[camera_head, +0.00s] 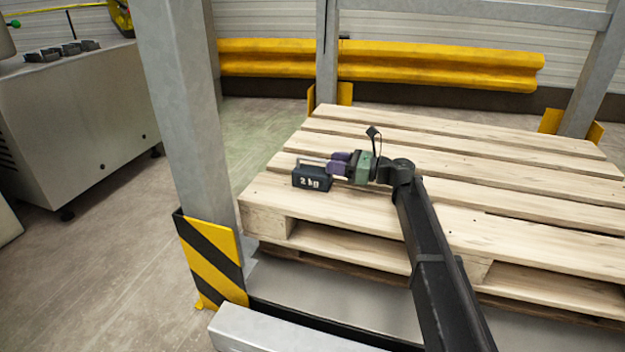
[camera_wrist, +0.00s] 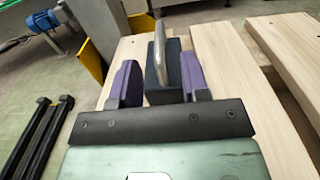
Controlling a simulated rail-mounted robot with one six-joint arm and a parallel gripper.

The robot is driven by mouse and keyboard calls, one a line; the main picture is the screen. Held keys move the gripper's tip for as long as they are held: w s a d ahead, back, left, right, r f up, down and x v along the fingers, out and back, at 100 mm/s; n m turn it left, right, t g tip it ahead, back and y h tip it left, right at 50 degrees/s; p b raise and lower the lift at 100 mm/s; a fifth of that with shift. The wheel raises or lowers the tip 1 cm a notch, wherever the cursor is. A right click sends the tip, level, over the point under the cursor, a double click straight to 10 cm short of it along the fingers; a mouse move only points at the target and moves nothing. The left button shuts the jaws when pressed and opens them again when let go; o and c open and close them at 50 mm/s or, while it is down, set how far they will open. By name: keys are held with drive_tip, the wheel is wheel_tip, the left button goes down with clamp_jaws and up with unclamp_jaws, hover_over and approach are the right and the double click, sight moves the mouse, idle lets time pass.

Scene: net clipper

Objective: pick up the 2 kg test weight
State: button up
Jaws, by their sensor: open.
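The 2 kg test weight (camera_head: 312,181) is a dark block with a white "2 kg" label and a metal handle on top. It sits upright on the near left corner of the wooden pallet (camera_head: 340,208). In the wrist view the weight (camera_wrist: 167,68) shows straight ahead, with its handle standing up. My gripper (camera_head: 330,163) is right at the weight, reaching in from the right. In the wrist view its purple fingers (camera_wrist: 157,80) are open, one on each side of the weight's near part. I cannot tell whether either finger touches it.
A grey rack post (camera_head: 180,100) with a yellow and black guard (camera_head: 213,259) stands left of the pallet. Another post (camera_head: 326,60) and a yellow barrier (camera_head: 430,67) are behind. A grey machine (camera_head: 80,115) stands far left. The pallet's right side is clear.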

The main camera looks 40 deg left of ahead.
sight(319, 160)
drive_tip(key=x, duration=0.5)
drive_tip(key=shift+s+a, duration=0.1)
drive_tip(key=shift+a, duration=0.1)
clamp_jaws()
drive_tip(key=shift+d, duration=0.1)
idle(1.0)
